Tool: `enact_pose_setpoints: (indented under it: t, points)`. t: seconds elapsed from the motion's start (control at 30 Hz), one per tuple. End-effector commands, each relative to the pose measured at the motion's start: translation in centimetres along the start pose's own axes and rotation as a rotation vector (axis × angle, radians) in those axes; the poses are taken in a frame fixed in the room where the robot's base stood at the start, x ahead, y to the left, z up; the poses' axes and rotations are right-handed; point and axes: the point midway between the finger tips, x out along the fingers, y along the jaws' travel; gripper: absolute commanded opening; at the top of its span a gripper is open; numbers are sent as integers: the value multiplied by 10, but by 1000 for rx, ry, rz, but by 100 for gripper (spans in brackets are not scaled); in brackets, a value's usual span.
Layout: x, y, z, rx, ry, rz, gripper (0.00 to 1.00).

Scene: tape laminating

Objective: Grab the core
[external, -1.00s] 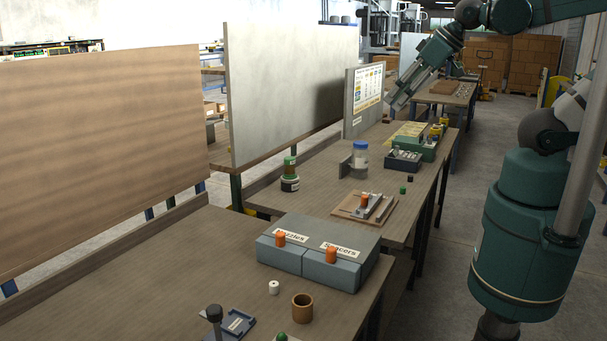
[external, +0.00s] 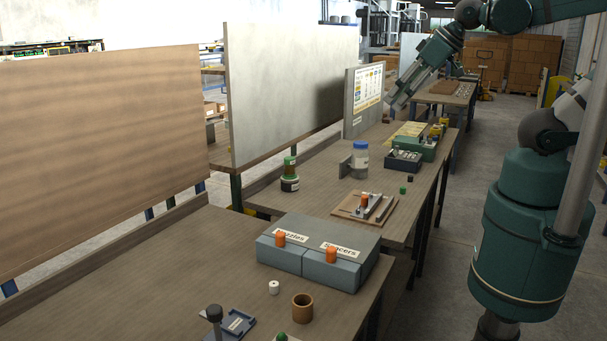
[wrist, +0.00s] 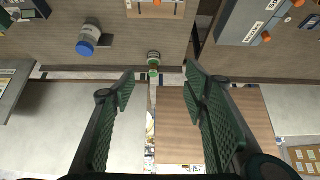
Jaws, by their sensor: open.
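A brown hollow cylinder (external: 302,307), which looks like the core, stands upright on the near table (external: 150,270) in the external view. A small white cylinder (external: 273,287) stands just left of it. I cannot make out the brown cylinder in the wrist view. My gripper (external: 399,101) is high above the far part of the bench, well away from the brown cylinder. In the wrist view my gripper (wrist: 160,78) has its two green padded fingers wide apart, with nothing held between them.
A grey two-lidded box (external: 318,252) with orange knobs stands behind the brown cylinder. A dark blue fixture (external: 238,324) lies at the near edge. A blue-capped jar (external: 360,158) and stacked green-lidded jars (external: 290,175) stand on the middle bench. Tall panels (external: 290,90) line the left side.

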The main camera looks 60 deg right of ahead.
Motion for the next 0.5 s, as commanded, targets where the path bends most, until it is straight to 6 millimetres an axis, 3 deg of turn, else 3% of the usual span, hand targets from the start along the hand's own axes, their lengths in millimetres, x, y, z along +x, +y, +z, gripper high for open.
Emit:
enact_pose_setpoints:
  t: [0.5]
  points:
    - [6,-12,-7,-37,-18,-17,45]
